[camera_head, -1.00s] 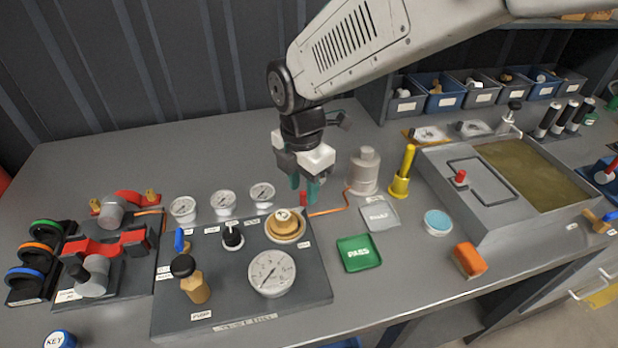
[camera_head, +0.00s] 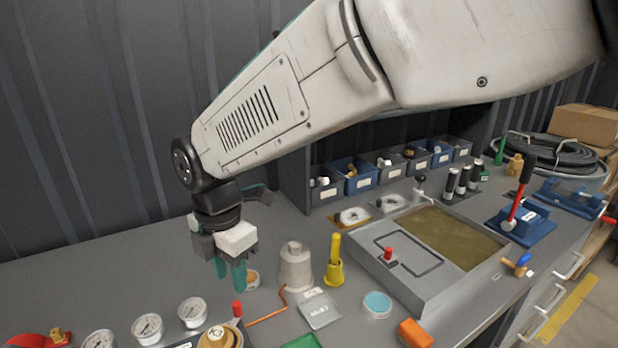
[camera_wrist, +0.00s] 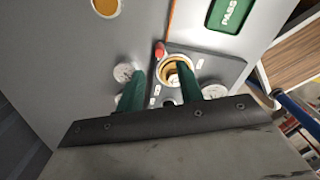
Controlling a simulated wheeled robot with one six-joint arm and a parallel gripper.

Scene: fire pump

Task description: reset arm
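My gripper (camera_head: 231,280) points down above the grey bench (camera_head: 75,278), left of a grey stepped cylinder (camera_head: 296,268). Its two green fingers stand apart in the wrist view (camera_wrist: 160,72), with nothing held between them. My arm reaches across the head view from the upper right, bent down at the wrist.
Near the gripper are a small brass-coloured disc (camera_head: 252,279), a red knob (camera_head: 237,309) and a yellow post (camera_head: 335,262). Gauges (camera_head: 148,328) stand at the lower left. An open tray (camera_head: 455,234) and bins (camera_head: 358,176) are to the right. The bench at back left is clear.

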